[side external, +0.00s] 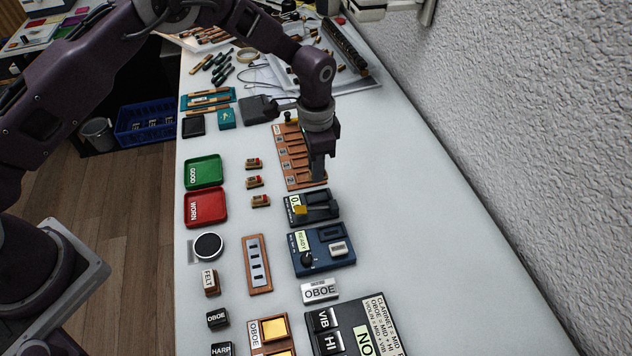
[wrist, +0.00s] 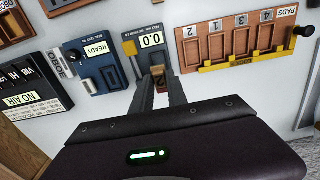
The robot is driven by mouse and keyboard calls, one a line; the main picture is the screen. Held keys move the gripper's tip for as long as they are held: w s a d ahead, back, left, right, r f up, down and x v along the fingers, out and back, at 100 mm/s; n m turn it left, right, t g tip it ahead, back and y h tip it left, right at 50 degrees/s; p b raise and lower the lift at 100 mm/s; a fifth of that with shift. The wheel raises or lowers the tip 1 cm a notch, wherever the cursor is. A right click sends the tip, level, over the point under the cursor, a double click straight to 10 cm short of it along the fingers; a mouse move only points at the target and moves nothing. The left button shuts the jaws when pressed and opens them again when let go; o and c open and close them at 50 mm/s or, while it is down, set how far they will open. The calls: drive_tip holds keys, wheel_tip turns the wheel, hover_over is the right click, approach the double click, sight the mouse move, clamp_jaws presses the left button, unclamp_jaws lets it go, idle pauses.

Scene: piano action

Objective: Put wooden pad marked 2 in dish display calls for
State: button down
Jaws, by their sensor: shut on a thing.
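My gripper (wrist: 160,80) is shut on a small wooden pad (wrist: 161,84) with a reddish face; its mark is too small to read surely. In the side view my gripper (side external: 318,178) is low over the near end of the wooden pad rack (side external: 290,150), just behind the gauge (side external: 325,207). The pad is hidden there. In the wrist view the gauge's display (wrist: 150,40) reads 0.0, and the fingertips are close in front of it. The green dish marked GOOD (side external: 204,171) and the red dish marked WORN (side external: 205,208) lie left of the rack.
Several small red-and-wood pieces (side external: 254,181) stand between dishes and rack. The rack (wrist: 230,45) has numbered slots and a black knob. White table is clear right of the rack.

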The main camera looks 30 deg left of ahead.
wheel_tip(320, 180, up, 3)
drive_tip(key=shift+f, duration=0.1)
drive_tip(key=shift+a, duration=0.35)
drive_tip(key=a, duration=1.4)
approach(203, 173)
wheel_tip(203, 173, down, 5)
drive_tip(key=shift+s+f, duration=0.1)
drive_tip(key=shift+f, duration=0.25)
drive_tip(key=shift+f, duration=0.1)
drive_tip(key=c, duration=1.3)
unclamp_jaws()
